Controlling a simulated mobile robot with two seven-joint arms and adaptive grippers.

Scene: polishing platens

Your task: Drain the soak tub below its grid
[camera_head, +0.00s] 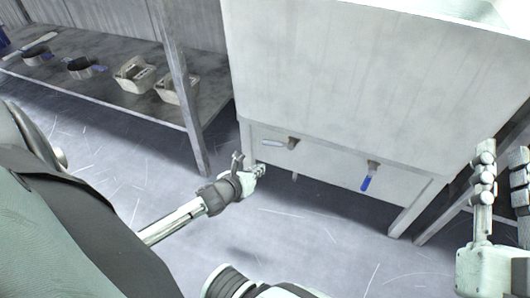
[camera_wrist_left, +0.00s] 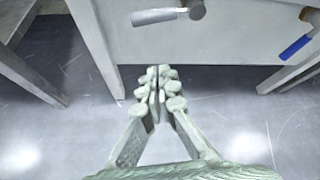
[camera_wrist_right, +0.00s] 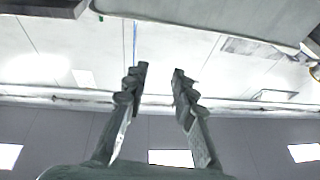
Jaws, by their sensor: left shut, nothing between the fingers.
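The pale soak tub (camera_head: 350,80) stands on legs at the centre right; its grid is not visible. Two valves sit on its lower front. The left valve (camera_head: 282,142) has a grey lever lying level, pointing left; this lever also shows in the left wrist view (camera_wrist_left: 155,16). The right valve (camera_head: 369,175) has a blue lever hanging down, slightly left; it also shows in the left wrist view (camera_wrist_left: 296,48). My left gripper (camera_head: 252,172) is shut and empty, below and left of the grey lever, apart from it. My right gripper (camera_wrist_right: 159,71) is open and empty, raised at the far right.
A metal shelf (camera_head: 120,98) at the left holds two pale baskets (camera_head: 135,73) and dark ring-shaped items (camera_head: 82,68). Its post (camera_head: 180,85) stands just left of the tub. Tub legs (camera_head: 410,210) flank the space below. The floor in front is clear.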

